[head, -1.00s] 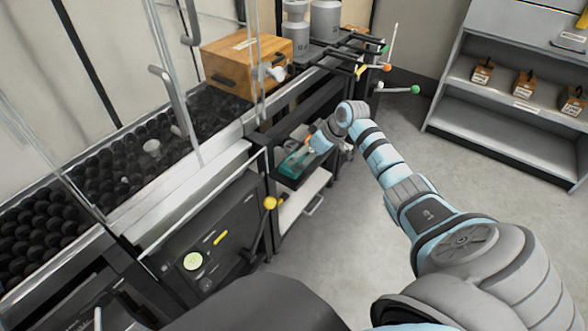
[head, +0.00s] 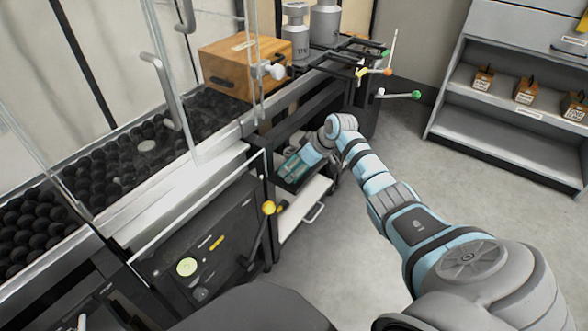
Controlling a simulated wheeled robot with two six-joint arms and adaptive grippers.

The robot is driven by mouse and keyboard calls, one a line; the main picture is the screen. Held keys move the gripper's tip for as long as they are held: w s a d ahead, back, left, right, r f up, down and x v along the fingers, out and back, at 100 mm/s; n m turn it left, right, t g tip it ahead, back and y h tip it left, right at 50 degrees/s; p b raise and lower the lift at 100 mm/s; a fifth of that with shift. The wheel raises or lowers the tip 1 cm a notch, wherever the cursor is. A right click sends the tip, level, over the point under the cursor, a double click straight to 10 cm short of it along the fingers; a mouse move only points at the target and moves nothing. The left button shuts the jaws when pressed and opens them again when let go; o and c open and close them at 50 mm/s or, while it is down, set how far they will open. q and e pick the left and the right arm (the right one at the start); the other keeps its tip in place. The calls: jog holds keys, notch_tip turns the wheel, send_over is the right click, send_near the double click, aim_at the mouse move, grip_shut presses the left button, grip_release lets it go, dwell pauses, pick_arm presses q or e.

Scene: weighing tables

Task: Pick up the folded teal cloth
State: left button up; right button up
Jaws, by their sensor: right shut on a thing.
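The folded teal cloth (head: 292,167) is on a dark shelf inside the black cabinet, left of centre in the head view. My right gripper (head: 299,162) reaches into the shelf opening and is shut on the cloth. The fingers are small in the view, and part of the cloth is hidden by them and the wrist. I cannot tell whether the cloth is clear of the shelf. My left gripper is not in view.
The cabinet frame and a light drawer with a handle (head: 304,214) lie close below the gripper. A yellow-knobbed lever (head: 268,208) stands just in front. A wooden box (head: 244,64) and grey weights (head: 325,22) sit above. Open floor lies to the right.

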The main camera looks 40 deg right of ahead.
aim_at(297, 167)
jog(key=shift+r, duration=0.2)
notch_tip(297, 167, up, 2)
jog(key=shift+r+p, duration=0.2)
jog(key=shift+p, duration=0.7)
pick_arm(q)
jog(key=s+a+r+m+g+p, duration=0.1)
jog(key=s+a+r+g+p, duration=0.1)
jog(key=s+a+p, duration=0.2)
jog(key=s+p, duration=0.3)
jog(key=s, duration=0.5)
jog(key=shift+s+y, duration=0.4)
pick_arm(e)
notch_tip(297, 167, up, 17)
jog(key=shift+r, duration=0.1)
jog(key=shift+o, duration=1.2)
jog(key=c, duration=0.3)
